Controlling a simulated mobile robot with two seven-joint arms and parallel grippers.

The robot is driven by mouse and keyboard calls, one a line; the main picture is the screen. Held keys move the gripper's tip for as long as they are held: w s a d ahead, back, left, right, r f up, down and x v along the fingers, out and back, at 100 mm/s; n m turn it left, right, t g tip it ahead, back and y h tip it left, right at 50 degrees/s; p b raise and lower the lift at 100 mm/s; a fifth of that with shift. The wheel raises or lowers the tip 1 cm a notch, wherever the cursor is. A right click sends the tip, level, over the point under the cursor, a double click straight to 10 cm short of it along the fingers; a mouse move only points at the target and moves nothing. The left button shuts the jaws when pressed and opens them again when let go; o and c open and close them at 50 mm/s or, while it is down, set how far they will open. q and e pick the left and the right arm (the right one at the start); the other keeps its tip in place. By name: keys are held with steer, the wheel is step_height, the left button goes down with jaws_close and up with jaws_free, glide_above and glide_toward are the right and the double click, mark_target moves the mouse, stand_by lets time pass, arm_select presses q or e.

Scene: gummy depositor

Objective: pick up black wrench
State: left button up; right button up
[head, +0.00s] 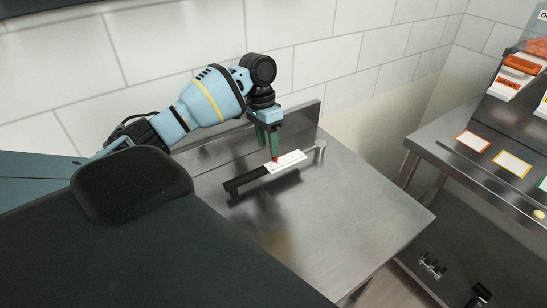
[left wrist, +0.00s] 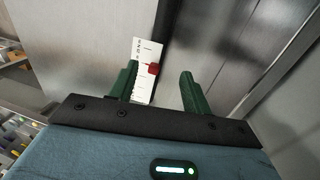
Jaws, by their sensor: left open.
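The black wrench (head: 248,179) lies on the steel table, a long bar with a black handle. A white scale plate with black marks (head: 287,161) and a small red piece sit along it, and a thin silver end reaches to the right. My left gripper (head: 267,139) has green fingers, points down, and is open and empty above the plate. In the left wrist view the white plate (left wrist: 143,82) and red piece show between or just beyond the fingers (left wrist: 159,76), nearer the left finger, which covers part of the plate. I cannot tell whether they touch. My right gripper is out of view.
The steel table (head: 350,215) is otherwise clear, with a low raised back edge against a white tiled wall. A second steel table (head: 440,150) at the right holds coloured-border cards (head: 512,163) and an orange-labelled box (head: 512,77). Small items lie on its lower shelf (head: 450,240).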

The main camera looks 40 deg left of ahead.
mark_target(273, 165)
arm_select(q)
steer(key=shift+s+d+f, duration=0.1)
steer(key=shift+d+f, duration=0.05)
steer(key=shift+f, duration=0.3)
steer(key=shift+s+d+f, duration=0.1)
steer(key=shift+d+f, duration=0.05)
steer(key=shift+f, duration=0.25)
steer(key=shift+w+d+f, duration=0.1)
steer(key=shift+d+f, duration=0.15)
steer(key=shift+f, duration=0.7)
steer(key=shift+d+f, duration=0.3)
steer(key=shift+f, duration=0.7)
steer(key=shift+w+d+f, duration=0.1)
steer(key=shift+d+f, duration=0.15)
steer(key=shift+f, duration=0.7)
jaws_close()
